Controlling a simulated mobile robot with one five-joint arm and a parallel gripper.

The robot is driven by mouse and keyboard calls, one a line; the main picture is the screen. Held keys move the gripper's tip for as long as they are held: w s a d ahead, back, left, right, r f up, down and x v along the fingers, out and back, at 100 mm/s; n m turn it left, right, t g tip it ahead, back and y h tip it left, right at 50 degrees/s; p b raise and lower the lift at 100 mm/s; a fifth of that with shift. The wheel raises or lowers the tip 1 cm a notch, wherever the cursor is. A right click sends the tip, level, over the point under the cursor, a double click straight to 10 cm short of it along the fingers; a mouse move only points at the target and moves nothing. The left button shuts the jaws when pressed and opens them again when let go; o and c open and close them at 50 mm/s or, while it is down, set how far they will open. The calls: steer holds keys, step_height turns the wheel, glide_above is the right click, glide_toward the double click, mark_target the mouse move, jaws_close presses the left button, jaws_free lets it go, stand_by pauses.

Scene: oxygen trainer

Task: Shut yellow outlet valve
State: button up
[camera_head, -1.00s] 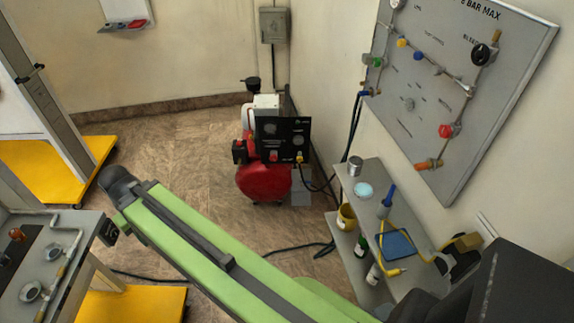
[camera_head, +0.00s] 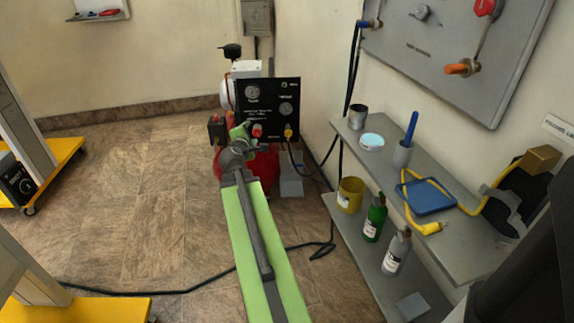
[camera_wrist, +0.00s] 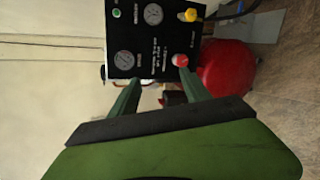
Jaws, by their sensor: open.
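The yellow outlet valve (camera_head: 288,132) is a small yellow knob low on the right side of the compressor's black panel (camera_head: 268,97). It also shows in the wrist view, at the panel's upper right (camera_wrist: 190,15). A red knob (camera_head: 257,131) sits to its left in the head view, and it also shows in the wrist view (camera_wrist: 180,60). My gripper (camera_head: 241,133) is in front of the panel's lower left, nearer the red knob than the yellow one. In the wrist view my two green fingers (camera_wrist: 157,90) are apart with nothing between them. I cannot tell the exact gap to the panel.
The red compressor tank (camera_head: 265,165) is partly hidden behind my arm. A black hose (camera_head: 322,175) hangs at the panel's right. A grey shelf (camera_head: 450,225) with bottles and cups stands at the right. Open floor (camera_head: 150,200) lies to the left.

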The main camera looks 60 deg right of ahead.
steer(key=s+d+f+n+t+h+b, duration=0.2)
steer(key=s+d+f+n+b, duration=0.3)
steer(key=d+f+b, duration=0.25)
steer(key=n+t+b, duration=0.2)
steer(key=n+b, duration=0.6)
steer(key=b, duration=0.1)
glide_toward(289, 134)
steer(key=shift+y, duration=0.4)
steer(key=x, duration=0.9)
steer(key=shift+r, duration=0.35)
